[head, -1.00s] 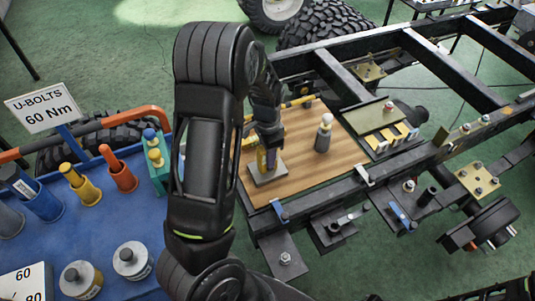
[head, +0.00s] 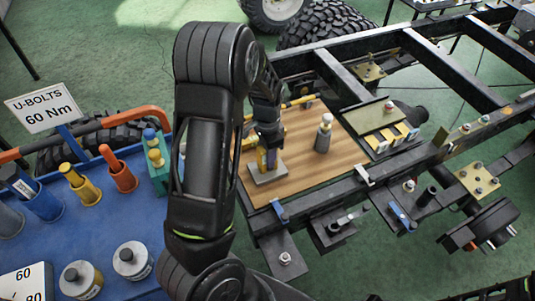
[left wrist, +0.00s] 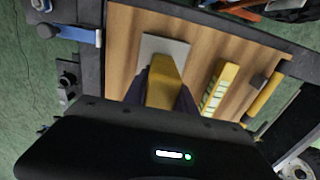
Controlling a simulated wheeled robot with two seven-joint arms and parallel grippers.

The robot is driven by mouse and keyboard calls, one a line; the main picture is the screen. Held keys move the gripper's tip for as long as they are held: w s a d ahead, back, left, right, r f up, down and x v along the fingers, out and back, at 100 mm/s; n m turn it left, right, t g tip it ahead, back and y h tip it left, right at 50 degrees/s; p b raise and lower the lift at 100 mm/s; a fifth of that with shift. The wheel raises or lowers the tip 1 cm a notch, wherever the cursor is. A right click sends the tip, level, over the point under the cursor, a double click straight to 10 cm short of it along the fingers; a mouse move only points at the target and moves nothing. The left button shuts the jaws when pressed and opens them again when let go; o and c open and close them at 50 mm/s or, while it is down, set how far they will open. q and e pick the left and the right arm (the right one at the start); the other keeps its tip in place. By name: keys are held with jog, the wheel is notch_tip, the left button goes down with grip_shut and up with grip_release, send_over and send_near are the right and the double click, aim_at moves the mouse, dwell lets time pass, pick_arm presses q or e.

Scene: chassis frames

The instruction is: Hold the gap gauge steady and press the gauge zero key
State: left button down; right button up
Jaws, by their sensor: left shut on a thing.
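The yellow gap gauge (head: 262,158) stands upright on a small grey plate (head: 268,174) on a wooden board (head: 305,165). My left gripper (head: 269,140) comes down from above and is shut on the gauge's upper part. In the left wrist view the yellow gauge body (left wrist: 165,84) sits between my two dark fingers, with the grey plate (left wrist: 172,48) beyond it. The gauge's zero key cannot be made out; the gripper and arm hide part of the gauge. My right gripper is not in view.
A grey bottle-like piece (head: 324,134) stands on the board. A yellow strip with white marks (left wrist: 219,90) lies near the gauge. A dark tray (head: 390,138) is at the board's right. The black chassis frame (head: 440,70) surrounds it. A blue bench (head: 110,220) with cups is left.

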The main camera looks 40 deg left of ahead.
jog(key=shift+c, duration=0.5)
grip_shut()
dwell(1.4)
